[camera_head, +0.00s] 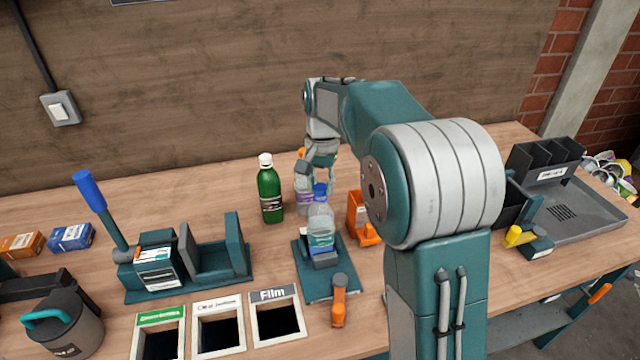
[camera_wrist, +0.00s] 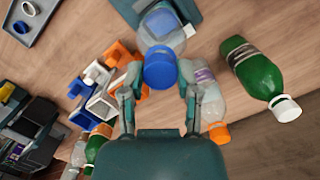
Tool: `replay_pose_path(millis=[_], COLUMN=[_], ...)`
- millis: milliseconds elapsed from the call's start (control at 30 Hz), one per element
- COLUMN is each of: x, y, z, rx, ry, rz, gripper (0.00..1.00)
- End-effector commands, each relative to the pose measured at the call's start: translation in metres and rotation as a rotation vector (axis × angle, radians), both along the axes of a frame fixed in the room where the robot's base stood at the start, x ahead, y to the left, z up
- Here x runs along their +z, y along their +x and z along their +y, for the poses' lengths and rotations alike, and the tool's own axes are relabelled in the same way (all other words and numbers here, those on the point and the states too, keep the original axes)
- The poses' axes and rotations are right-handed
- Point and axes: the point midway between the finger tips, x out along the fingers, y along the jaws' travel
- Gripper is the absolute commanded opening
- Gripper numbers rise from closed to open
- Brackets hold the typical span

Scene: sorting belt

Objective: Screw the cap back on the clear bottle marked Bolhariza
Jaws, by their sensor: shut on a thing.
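A clear bottle (camera_head: 320,226) stands upright in a teal clamp fixture (camera_head: 312,282) on the bench. Its label is too small to read. A blue cap (camera_head: 321,190) is right over the bottle's mouth; whether it touches the neck I cannot tell. My gripper (camera_head: 319,176) points down above the bottle, shut on the cap. In the wrist view the cap (camera_wrist: 159,68) is between the two fingertips (camera_wrist: 160,78), with the clear bottle (camera_wrist: 172,38) beyond it. The bottle's neck is hidden by the cap there.
A clear bottle with a purple label and orange cap (camera_wrist: 210,103) stands close beside my fingers. A green bottle (camera_head: 270,192) is left of it. An orange holder (camera_head: 359,214) is right of the clamp. An orange-handled lever (camera_head: 338,305) and labelled bin openings (camera_head: 275,293) are in front.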

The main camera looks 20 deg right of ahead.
Motion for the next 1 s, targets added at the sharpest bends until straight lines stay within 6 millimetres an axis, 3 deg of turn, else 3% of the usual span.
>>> replay_pose_path(millis=[133, 167, 200, 233, 667, 767, 1000], x=[-0.002, -0.002, -0.002, -0.002, 0.000, 0.010, 0.057], y=[0.000, 0.000, 0.000, 0.000, 0.001, 0.002, 0.008], z=[0.000, 0.000, 0.000, 0.000, 0.000, -0.001, -0.003], rx=[0.000, 0.000, 0.000, 0.000, 0.000, 0.000, 0.000], ry=[0.001, 0.001, 0.000, 0.000, -0.001, 0.000, -0.001], rz=[0.001, 0.001, 0.000, 0.000, -0.001, -0.001, -0.003], gripper=[0.23, 0.55, 0.73, 0.82, 0.82, 0.82, 0.82])
